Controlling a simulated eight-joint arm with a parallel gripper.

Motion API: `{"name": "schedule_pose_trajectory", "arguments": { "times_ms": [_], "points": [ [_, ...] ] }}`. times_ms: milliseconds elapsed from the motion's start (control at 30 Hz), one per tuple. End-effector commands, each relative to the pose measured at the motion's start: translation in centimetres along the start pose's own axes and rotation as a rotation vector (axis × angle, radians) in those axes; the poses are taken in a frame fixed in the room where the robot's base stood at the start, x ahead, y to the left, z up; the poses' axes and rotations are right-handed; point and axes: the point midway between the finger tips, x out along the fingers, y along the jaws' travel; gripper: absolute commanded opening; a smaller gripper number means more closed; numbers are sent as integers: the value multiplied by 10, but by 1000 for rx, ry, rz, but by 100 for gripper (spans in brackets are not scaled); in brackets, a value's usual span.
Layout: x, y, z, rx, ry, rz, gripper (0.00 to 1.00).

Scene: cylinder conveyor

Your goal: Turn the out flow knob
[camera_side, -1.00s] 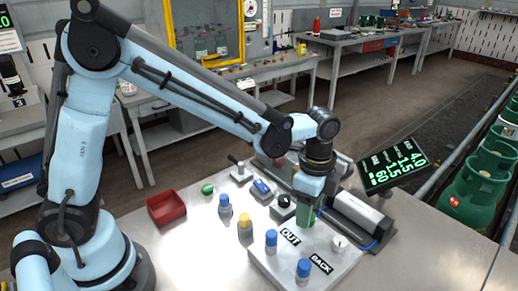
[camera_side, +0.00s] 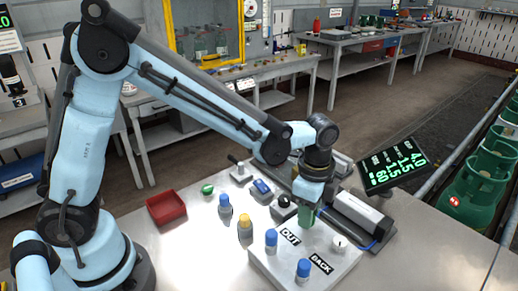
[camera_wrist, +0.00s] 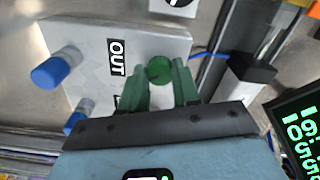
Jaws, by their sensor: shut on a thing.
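The white panel (camera_side: 262,260) has black labels reading OUT (camera_side: 290,236) and BACK (camera_side: 321,264). A round green knob (camera_wrist: 158,70) sits beside the OUT label (camera_wrist: 117,57) in the wrist view. My gripper (camera_side: 306,217) points down at the panel. In the wrist view its two green fingers (camera_wrist: 159,78) are on either side of the knob, shut on it. In the side view the fingers hide the knob. Two blue-capped fittings stand at the panel's near side, one by OUT (camera_side: 271,238) and one by BACK (camera_side: 303,268).
A black display (camera_side: 391,166) stands behind. Loose blue (camera_side: 225,205) and yellow (camera_side: 245,226) capped pieces and a red tray (camera_side: 167,207) are to the left. The table's right side is clear.

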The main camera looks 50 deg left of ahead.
Motion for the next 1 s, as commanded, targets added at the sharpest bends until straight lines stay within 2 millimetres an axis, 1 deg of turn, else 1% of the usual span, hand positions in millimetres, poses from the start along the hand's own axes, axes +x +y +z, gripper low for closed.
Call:
{"name": "schedule_pose_trajectory", "arguments": {
  "times_ms": [167, 367, 1000],
  "points": [
    [0, 0, 0, -38, 0, 0, 0],
    [0, 0, 0, -150, -1, 1, 0],
    [0, 0, 0, -717, -2, 0, 0]
  ]
}}
